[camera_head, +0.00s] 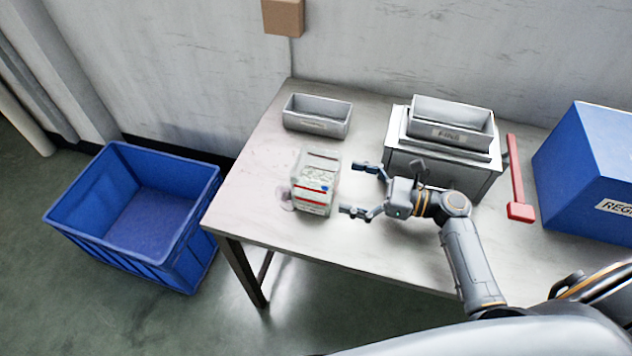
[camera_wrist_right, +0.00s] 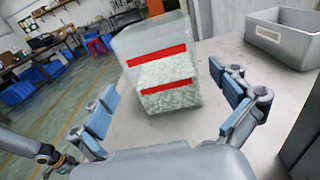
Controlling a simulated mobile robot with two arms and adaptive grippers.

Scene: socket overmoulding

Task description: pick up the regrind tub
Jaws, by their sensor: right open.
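The regrind tub (camera_head: 317,181) is a clear, square-sided container with red label stripes and pale granules inside. It stands upright on the table, left of the middle. My right gripper (camera_head: 357,188) is open just to the right of the tub, its two fingers pointing at it. In the right wrist view the tub (camera_wrist_right: 163,75) stands ahead, between and beyond the open fingertips (camera_wrist_right: 168,103). There is no visible contact between fingers and tub. My left gripper is not in view.
A grey tray (camera_head: 317,116) stands behind the tub. A machine (camera_head: 440,165) with a grey bin (camera_head: 452,123) on top stands to the right. A red tool (camera_head: 516,180) and a blue box (camera_head: 590,170) lie farther right. An empty blue crate (camera_head: 135,205) is on the floor left of the table (camera_head: 250,190).

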